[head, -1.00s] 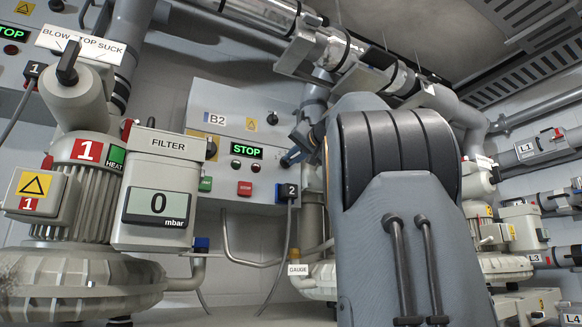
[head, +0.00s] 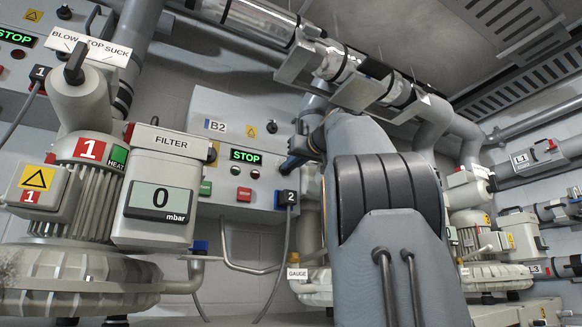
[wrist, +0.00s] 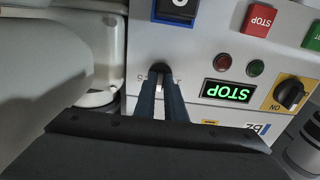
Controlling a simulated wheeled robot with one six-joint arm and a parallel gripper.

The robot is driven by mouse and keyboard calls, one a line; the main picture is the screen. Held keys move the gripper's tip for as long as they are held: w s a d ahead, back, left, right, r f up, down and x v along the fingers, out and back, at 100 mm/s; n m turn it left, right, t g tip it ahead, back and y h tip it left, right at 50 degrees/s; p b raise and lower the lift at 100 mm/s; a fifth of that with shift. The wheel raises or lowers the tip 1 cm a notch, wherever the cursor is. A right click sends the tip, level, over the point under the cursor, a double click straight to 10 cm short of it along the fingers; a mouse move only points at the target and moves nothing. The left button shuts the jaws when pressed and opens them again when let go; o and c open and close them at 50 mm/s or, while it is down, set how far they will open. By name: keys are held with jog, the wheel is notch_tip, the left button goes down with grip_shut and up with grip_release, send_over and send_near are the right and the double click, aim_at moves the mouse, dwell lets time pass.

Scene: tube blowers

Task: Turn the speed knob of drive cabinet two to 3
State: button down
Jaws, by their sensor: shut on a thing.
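Drive cabinet B2 (head: 225,165) is a pale grey box on the wall. Its display (head: 246,156) reads STOP in green. My gripper (head: 289,165) is at the cabinet's right side, just above the black plug marked 2 (head: 287,197). In the wrist view, which shows the panel upside down, my gripper (wrist: 163,82) is shut on the dark speed knob (wrist: 160,68). Small scale marks show on both sides of the knob. The fingers cover most of it, so its pointer and setting cannot be read.
A black rotary switch on yellow (wrist: 290,94) and a red STOP button (wrist: 258,20) are on the same panel. Blower 1 with its FILTER box (head: 160,190) stands at the left. Pipes (head: 345,65) run overhead. A cable hangs from the plug.

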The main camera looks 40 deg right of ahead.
jog(key=shift+d+f, duration=0.1)
jog(key=shift+f, duration=0.05)
jog(key=c, duration=1.8)
grip_release()
jog(key=shift+s, duration=0.15)
jog(key=shift+b+v, duration=1.1)
jog(key=shift+v, duration=2.65)
